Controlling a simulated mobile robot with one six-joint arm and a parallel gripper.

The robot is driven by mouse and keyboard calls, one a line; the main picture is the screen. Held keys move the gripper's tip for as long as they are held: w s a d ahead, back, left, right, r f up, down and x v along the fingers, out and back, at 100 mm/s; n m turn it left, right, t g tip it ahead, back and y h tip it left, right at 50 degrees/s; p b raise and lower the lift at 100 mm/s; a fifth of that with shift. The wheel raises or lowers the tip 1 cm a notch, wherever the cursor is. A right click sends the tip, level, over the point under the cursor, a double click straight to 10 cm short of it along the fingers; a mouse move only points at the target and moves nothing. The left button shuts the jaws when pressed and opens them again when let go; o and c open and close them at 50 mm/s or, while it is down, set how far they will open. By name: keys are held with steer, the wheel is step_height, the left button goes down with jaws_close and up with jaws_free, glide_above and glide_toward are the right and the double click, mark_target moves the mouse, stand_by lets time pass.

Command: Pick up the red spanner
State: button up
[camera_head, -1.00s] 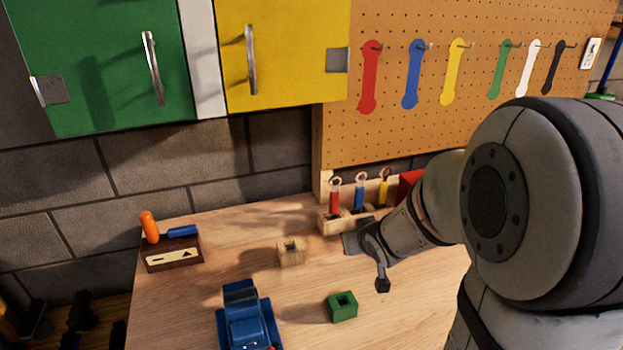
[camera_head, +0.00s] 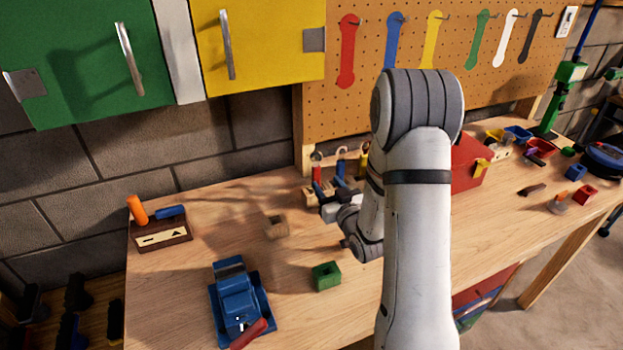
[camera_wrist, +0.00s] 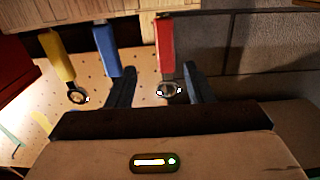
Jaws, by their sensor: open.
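The red spanner (camera_wrist: 165,42) has a red handle and a metal ring end. It stands in a wooden holder (camera_wrist: 75,14) in the wrist view, with its ring between my two dark fingers. My gripper (camera_wrist: 161,76) is open around it; I see a gap on both sides, narrower on the right. The blue spanner (camera_wrist: 107,48) stands just left of it, close to my left finger. In the head view the red spanner (camera_head: 316,173) shows at the back of the bench, with my gripper (camera_head: 332,190) right in front, partly hiding the holder (camera_head: 308,194).
A yellow spanner (camera_wrist: 57,55) stands beyond the blue one. A red box (camera_head: 468,166) is right of my arm. A green block (camera_head: 326,276), wooden block (camera_head: 276,228) and blue vise (camera_head: 238,300) lie in front. Pegboard (camera_head: 325,110) rises behind.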

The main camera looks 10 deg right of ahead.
mark_target(317, 174)
steer(key=w+p, duration=0.1)
steer(key=w+a+p, duration=0.1)
steer(key=w, duration=0.1)
steer(key=w+a, duration=0.1)
steer(key=w, duration=0.1)
steer(key=shift+w+r+p, duration=0.2)
steer(key=shift+r+p, duration=0.15)
steer(key=shift+p, duration=0.05)
steer(key=shift+w+f, duration=0.1)
steer(key=shift+w, duration=0.3)
jaws_close()
